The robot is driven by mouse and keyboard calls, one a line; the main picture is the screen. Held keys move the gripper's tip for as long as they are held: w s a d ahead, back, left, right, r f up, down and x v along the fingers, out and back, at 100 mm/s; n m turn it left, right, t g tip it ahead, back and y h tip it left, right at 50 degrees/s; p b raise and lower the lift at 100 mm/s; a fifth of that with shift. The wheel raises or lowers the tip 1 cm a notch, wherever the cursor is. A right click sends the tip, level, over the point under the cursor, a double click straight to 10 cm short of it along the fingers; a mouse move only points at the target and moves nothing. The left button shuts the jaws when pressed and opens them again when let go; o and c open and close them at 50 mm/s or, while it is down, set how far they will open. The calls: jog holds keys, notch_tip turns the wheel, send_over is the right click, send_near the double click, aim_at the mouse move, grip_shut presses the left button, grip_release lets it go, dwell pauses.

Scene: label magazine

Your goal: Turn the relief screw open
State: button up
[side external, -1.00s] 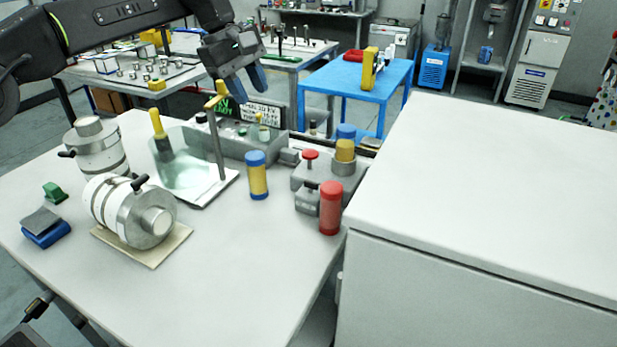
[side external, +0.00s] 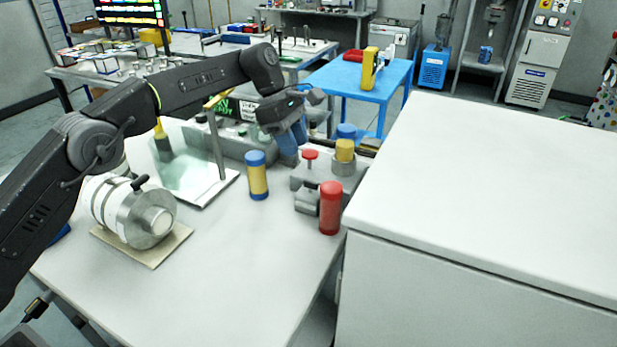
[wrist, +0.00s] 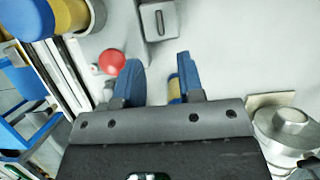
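A red round knob on a thin stem (side external: 311,155) stands on a grey block (side external: 312,178); I take it as the relief screw, though no label shows. In the wrist view the red knob (wrist: 112,62) lies just left of the left fingertip. My gripper (side external: 289,150) points down beside the block, left of the knob in the side view. In the wrist view my gripper (wrist: 158,66) has its two blue fingers apart with nothing between them. The knob appears untouched.
A red cylinder (side external: 330,208) stands in front of the block. A yellow and blue cylinder (side external: 345,150) is behind it. Another blue and yellow cylinder (side external: 258,176) stands left. A glass-like panel (side external: 190,170) and a silver drum (side external: 140,215) are farther left. The front table is clear.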

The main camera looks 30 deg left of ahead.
aim_at(310, 182)
jog(key=x, duration=0.9)
jog(key=shift+f, duration=0.1)
jog(key=shift+c, duration=0.2)
grip_shut()
